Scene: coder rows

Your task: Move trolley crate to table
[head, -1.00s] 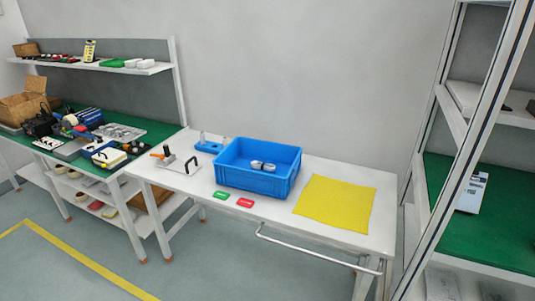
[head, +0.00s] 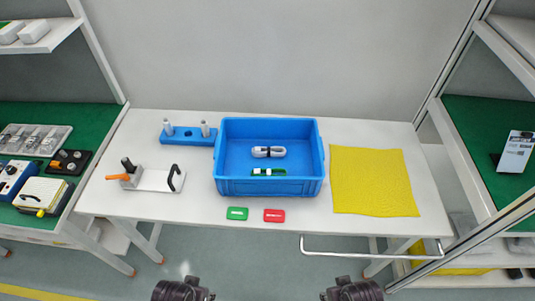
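A blue open crate (head: 226,186) stands upright on a white table with a handle bar (head: 300,206). Inside it lie a white and dark rounded part (head: 268,152) and a green and white part (head: 269,172). My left gripper (head: 183,290) and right gripper (head: 352,290) show only as dark shapes at the bottom edge, apart from the crate and in front of the table. Their fingers cannot be made out, and nothing is seen held.
A yellow mat (head: 375,182) lies right of the crate. A green tag (head: 237,213) and a red tag (head: 274,215) lie in front. A blue pin block (head: 187,136) and a clamp fixture (head: 148,178) stand left. A green-topped bench (head: 60,115) and a shelf rack (head: 490,125) flank the table.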

